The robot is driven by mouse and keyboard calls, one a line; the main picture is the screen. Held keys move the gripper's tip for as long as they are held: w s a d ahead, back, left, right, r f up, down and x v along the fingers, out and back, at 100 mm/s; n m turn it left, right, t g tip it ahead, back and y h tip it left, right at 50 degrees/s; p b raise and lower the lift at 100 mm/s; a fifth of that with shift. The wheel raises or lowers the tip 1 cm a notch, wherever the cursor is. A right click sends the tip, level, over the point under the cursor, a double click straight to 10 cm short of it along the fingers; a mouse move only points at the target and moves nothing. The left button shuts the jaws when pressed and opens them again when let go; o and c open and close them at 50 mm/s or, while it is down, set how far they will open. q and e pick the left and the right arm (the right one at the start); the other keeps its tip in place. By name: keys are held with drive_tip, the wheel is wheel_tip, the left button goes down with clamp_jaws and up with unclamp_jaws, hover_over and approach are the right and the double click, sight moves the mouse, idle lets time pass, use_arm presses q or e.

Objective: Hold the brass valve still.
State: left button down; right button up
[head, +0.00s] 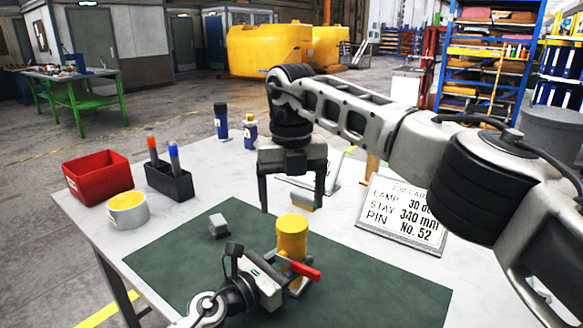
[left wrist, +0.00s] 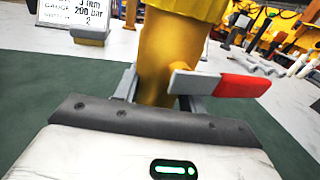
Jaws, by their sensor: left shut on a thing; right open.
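The brass valve (head: 291,236) stands upright on the dark green mat (head: 180,262), with its red-tipped lever (head: 302,268) pointing right. My left gripper (head: 284,274) is shut on the valve's lower body. In the left wrist view the valve's yellow body (left wrist: 165,58) sits between the grey fingers, with the red lever grip (left wrist: 241,86) sticking out to the right. The valve's base is hidden there by the gripper. My right gripper (head: 291,198) hangs open and empty, fingers down, just behind the valve and apart from it.
A small grey block (head: 218,226) lies on the mat left of the valve. A red bin (head: 98,177), a yellow-and-white cup (head: 128,210) and a black marker holder (head: 168,183) stand at the table's left. A printed sign (head: 402,217) stands at right. The mat's front right is clear.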

use_arm(q)
drive_tip(key=shift+r, duration=0.15)
use_arm(e)
wheel_tip(320, 180, up, 7)
drive_tip(key=shift+r, duration=0.15)
use_arm(q)
drive_tip(key=c, duration=0.7)
unclamp_jaws()
drive_tip(key=shift+c, duration=0.2)
drive_tip(key=shift+s+a, duration=0.15)
drive_tip(key=shift+a, duration=0.05)
drive_tip(key=b+v, duration=0.2)
drive_tip(key=v, duration=1.2)
drive_tip(key=shift+s+a, duration=0.15)
drive_tip(key=shift+s, duration=0.05)
drive_tip(key=shift+s+a, duration=0.35)
use_arm(e)
drive_tip(key=shift+f, duration=1.15)
